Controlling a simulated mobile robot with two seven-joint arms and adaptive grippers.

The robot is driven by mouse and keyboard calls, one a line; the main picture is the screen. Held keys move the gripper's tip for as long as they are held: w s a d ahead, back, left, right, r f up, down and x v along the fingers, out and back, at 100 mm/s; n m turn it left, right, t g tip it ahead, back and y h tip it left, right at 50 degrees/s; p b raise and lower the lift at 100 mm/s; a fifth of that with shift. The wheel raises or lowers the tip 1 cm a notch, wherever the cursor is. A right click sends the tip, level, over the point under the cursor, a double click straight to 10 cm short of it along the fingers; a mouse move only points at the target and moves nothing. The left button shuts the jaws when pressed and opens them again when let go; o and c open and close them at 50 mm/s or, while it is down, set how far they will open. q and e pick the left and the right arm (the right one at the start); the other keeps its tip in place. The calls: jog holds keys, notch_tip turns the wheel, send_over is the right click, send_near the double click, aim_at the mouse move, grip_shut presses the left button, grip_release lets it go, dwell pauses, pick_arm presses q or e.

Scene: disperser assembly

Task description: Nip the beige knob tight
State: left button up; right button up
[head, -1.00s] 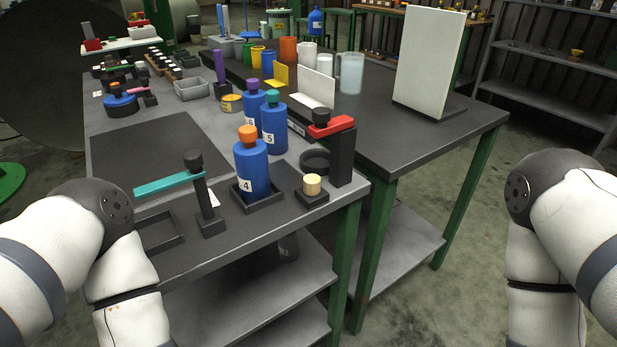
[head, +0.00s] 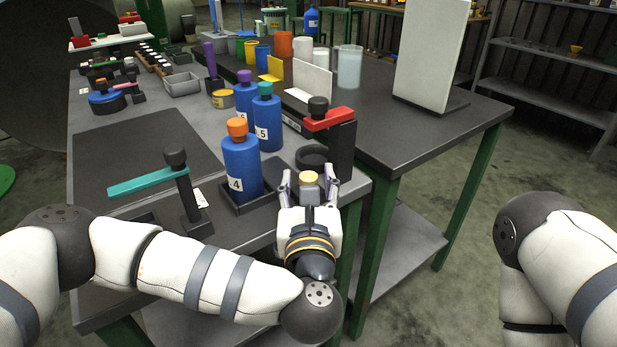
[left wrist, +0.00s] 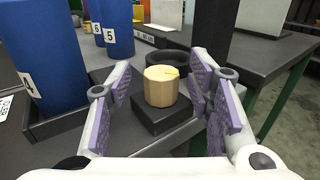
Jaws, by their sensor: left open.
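The beige knob (head: 309,178) is a short faceted cylinder on a small black base at the front right corner of the table. My left gripper (head: 309,184) is open, one purple-padded finger on each side of the knob, and I see no contact. It also shows in the left wrist view (left wrist: 165,105). My right gripper is out of view; only part of my right arm shows at the right.
Blue bottle 4 (head: 241,168) stands in a black tray left of the knob. A black post with a red arm (head: 328,118) rises close behind, beside a black ring (head: 312,157). A teal-armed stand (head: 150,184) is further left. The dark mat (head: 135,150) is clear.

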pick_arm(q)
jog(key=shift+w, duration=0.85)
